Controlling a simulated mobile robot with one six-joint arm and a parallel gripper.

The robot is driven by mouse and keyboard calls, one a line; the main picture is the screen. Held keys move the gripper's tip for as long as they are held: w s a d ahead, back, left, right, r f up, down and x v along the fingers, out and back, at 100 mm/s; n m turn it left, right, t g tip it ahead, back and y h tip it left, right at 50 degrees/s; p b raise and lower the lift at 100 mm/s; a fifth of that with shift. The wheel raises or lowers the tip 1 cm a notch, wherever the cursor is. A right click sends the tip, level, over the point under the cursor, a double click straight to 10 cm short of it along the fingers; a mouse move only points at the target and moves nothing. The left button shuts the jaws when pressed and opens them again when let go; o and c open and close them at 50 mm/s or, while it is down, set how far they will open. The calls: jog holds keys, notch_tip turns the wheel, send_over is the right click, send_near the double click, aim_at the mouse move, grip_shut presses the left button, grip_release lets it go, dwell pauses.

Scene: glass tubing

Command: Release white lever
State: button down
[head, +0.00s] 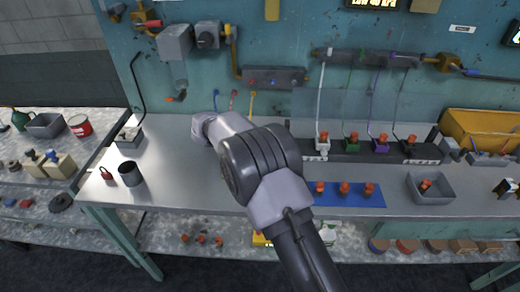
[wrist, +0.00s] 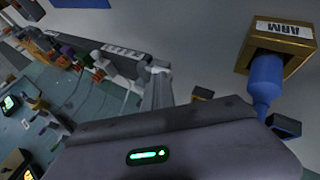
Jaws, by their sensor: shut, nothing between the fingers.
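In the head view, a white clamp with its white lever (head: 322,145) is first from the left in a row on a dark rail, with a white tube rising from it and an orange piece on it. In the head view, my arm hides the gripper.
Green (head: 351,143) and purple (head: 379,144) clamps stand right of the white one. A blue mat (head: 345,201) with orange pieces and a grey bin (head: 430,190) lie in front. In the wrist view, a gold block marked ARM (wrist: 285,42) with a blue part is close at right.

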jog(key=a+f+p+v, duration=0.1)
jog(key=p+v, duration=0.2)
jog(key=v, duration=0.8)
jog(key=shift+a+r, duration=0.2)
jog(key=shift+a, duration=0.4)
jog(key=shift+r, duration=0.1)
jog(key=s+d+r+m+g+y+b, duration=0.2)
jog(key=s+d+r+m+y, duration=0.15)
jog(key=s+d+r, duration=1.05)
jog(key=s+d+f+m+t+y, duration=0.1)
jog(key=s+d+y, duration=0.1)
jog(key=s, duration=0.9)
jog(key=s+d+f+m+t+y+b, duration=0.1)
jog(key=s+d+y, duration=0.1)
jog(key=s, duration=0.9)
jog(key=shift+s+d+m+y, duration=0.25)
jog(key=shift+d+m+y, duration=0.1)
jog(key=shift+y, duration=0.3)
